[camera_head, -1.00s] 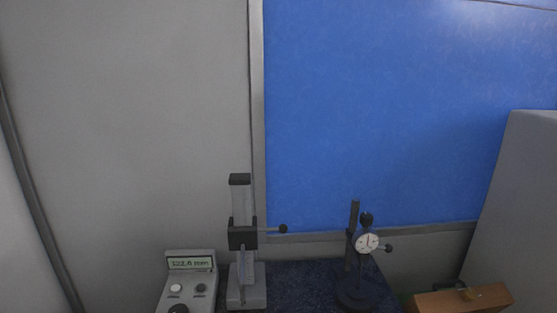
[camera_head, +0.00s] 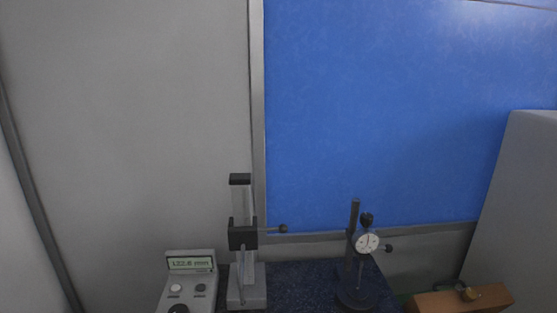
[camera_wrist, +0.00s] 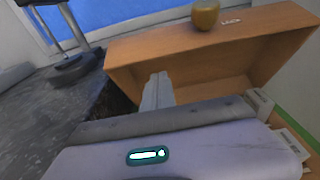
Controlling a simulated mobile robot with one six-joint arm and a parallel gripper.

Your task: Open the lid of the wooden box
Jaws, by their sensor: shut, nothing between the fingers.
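The wooden box (camera_wrist: 215,40) fills the upper right of the wrist view, with a rounded brass-coloured knob (camera_wrist: 206,14) on its top face. A shaded recess shows below the top edge; I cannot tell how far the lid stands open. In the head view, only the top of the wooden box (camera_head: 440,301) and the knob (camera_head: 469,294) show at the lower right edge. My gripper (camera_wrist: 158,80) shows in the wrist view with its pale fingers together and empty. Its tips overlap the box's shaded front, below and left of the knob; contact is unclear.
A dark granite surface (camera_wrist: 40,110) lies left of the box. A dial gauge stand (camera_head: 355,285), a height gauge (camera_head: 244,270) and a grey display unit (camera_head: 190,285) stand left in the head view. A grey cabinet (camera_head: 525,210) rises at the right.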

